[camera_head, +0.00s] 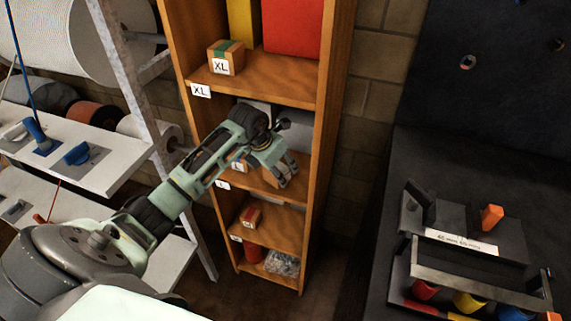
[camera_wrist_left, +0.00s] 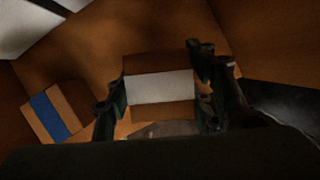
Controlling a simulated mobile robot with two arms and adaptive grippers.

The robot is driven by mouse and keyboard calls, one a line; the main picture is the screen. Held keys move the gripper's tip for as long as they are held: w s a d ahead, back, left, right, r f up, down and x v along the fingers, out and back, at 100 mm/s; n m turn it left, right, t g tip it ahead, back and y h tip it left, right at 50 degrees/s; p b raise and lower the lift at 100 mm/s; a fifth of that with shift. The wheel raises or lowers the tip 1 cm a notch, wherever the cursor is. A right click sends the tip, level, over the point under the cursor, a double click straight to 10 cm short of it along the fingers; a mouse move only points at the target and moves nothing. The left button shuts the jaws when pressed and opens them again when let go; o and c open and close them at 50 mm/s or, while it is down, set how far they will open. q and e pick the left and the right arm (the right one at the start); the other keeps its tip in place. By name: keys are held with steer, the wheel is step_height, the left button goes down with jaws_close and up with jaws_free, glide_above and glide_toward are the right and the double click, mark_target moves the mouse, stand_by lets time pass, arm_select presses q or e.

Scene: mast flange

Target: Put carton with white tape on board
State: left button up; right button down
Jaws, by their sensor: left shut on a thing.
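The carton with white tape (camera_wrist_left: 160,88) sits between the fingers of my left gripper (camera_head: 284,174), its white band facing the wrist camera. The left gripper is shut on it, in the middle compartment of the wooden shelf (camera_head: 309,205). In the head view the fingers and arm hide most of this carton. It is at or just above the shelf board (camera_head: 259,186); I cannot tell if it touches. A carton with blue tape (camera_wrist_left: 57,112) stands to the left of the gripper. My right gripper is not in view.
A carton marked XL with green tape (camera_head: 226,57) stands on the board above, before yellow and red boxes (camera_head: 292,27). A red-taped carton (camera_head: 250,214) stands one board lower. A white rack (camera_head: 150,110) flanks the shelf at left. A dark workbench (camera_head: 405,150) is at right.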

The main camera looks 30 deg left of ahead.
mark_target(284, 161)
arm_select(q)
steer(key=shift+w+d+r, duration=0.1)
steer(key=shift+w, duration=0.55)
steer(key=shift+w+d+r, duration=0.1)
steer(key=shift+w, duration=0.5)
steer(key=shift+p+x, duration=0.45)
steer(key=shift+x, duration=0.45)
steer(key=shift+s, duration=0.1)
steer(key=shift+f, duration=0.1)
steer(key=o, duration=1.5)
